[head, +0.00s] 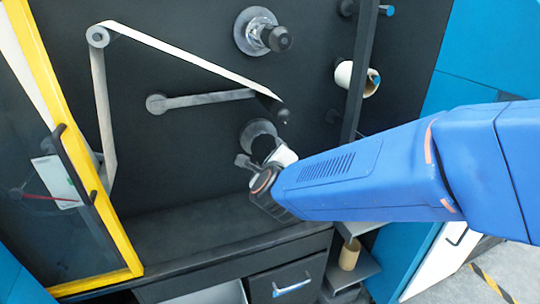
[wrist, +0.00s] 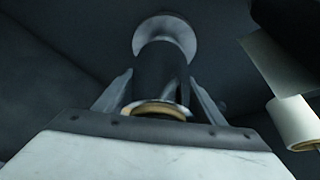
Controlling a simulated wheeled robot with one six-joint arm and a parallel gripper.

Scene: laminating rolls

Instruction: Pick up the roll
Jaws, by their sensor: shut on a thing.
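A dark roll (wrist: 158,70) with a tan cardboard core in its near end sits on a round silver flange in the wrist view. My gripper (wrist: 161,88) has one finger on each side of this roll and is shut on it. In the head view the roll (head: 263,148) is a small dark shape in front of the lower flange (head: 257,131), partly hidden by my gripper (head: 262,163). The roll still lies against the flange or very close to it. My blue arm reaches in from the right.
A dark knob on a flange (head: 262,33) is above. A white roll (head: 345,76) sits at the upper right. A pale web (head: 190,62) runs over a roller at the left. A yellow-framed door (head: 62,130) stands open at left. A dark ledge (head: 190,232) lies below.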

